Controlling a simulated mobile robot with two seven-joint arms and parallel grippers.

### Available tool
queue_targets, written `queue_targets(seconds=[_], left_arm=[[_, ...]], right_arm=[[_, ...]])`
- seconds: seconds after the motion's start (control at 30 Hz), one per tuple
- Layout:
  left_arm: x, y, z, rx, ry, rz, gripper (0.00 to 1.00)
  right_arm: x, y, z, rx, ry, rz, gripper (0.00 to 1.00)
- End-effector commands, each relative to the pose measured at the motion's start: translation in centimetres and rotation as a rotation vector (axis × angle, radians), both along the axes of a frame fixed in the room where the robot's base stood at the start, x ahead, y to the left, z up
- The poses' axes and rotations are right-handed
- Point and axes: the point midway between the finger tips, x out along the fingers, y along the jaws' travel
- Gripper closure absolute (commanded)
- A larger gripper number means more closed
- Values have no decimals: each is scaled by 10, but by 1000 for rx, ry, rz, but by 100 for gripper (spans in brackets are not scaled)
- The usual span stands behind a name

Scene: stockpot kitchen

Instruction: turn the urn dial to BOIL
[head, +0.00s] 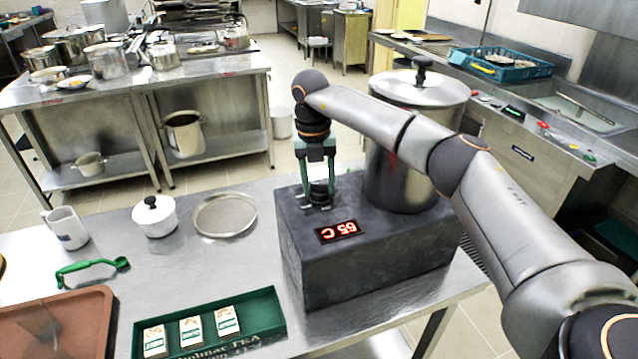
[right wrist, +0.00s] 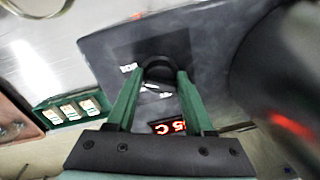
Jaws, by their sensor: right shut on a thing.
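The red display (head: 337,231) seems to read 65 C. My left gripper is in neither view.
A green tray (head: 262,300) with several small boxes stands left of the block. A white lidded pot (head: 154,217), a round sieve (head: 224,216), a white jug (head: 65,228), a green tool (head: 92,268) and a brown tray (head: 100,325) share the steel table.

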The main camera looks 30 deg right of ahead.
Motion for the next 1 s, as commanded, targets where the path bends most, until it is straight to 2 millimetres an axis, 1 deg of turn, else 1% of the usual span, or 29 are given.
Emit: queue_targets(seconds=[0.37, 0.4, 0.6, 0.63, 0.87, 1.0], left_arm=[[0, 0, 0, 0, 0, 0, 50], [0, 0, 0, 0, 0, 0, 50], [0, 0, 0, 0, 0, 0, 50], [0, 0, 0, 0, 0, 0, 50], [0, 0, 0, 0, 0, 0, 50], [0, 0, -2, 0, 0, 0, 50]], right_arm=[[0, 1, -1, 1, 1, -4, 100], [0, 1, -1, 1, 1, -4, 43], [0, 1, 0, 0, 1, -4, 21], [0, 1, 0, 0, 1, -4, 19], [0, 0, 1, 1, -1, -4, 19], [1, 1, 10, 1, -4, -4, 19]])
